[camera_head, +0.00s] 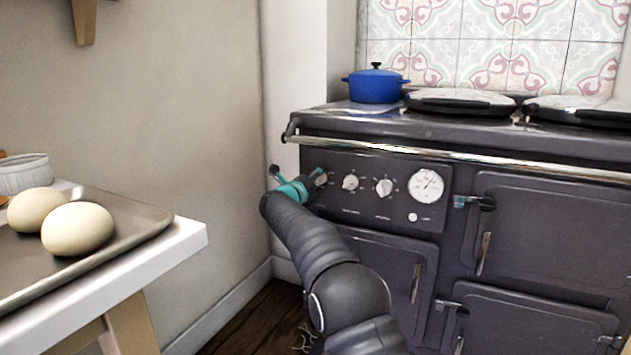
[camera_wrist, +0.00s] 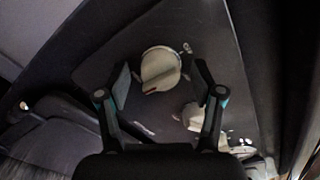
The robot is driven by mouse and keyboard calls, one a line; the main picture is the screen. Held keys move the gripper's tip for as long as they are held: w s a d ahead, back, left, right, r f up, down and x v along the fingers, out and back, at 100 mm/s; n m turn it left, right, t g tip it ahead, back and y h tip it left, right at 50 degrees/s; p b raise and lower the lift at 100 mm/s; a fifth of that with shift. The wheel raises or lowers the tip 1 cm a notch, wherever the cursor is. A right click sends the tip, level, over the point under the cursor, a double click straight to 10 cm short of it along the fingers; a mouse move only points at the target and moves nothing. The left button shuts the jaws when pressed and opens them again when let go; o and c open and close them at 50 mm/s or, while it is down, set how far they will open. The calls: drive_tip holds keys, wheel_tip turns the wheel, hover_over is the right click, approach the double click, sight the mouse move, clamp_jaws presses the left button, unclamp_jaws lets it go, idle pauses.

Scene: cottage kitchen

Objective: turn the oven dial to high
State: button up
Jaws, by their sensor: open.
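The dark range cooker's control panel (camera_head: 400,205) carries a row of pale round dials. One dial (camera_head: 350,182) and another dial (camera_head: 384,187) show clearly in the head view. My gripper (camera_head: 310,181) is at the panel's left end, largely covering the leftmost dial (camera_head: 322,179). In the wrist view a cream dial (camera_wrist: 160,66) with a small red mark on its lower edge sits between the open fingers of my gripper (camera_wrist: 163,75). Gaps show on both sides of it. A second dial (camera_wrist: 194,116) is partly hidden by the right finger. The dial lettering is too small to read.
A chrome rail (camera_head: 460,157) runs above the panel. A round white gauge (camera_head: 426,186) is at the panel's right. A blue pot (camera_head: 375,86) stands on the cooker top. At left, a counter (camera_head: 185,243) holds a tray (camera_head: 150,213) with two eggs (camera_head: 77,229).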

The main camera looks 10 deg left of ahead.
drive_tip(key=v, duration=1.2)
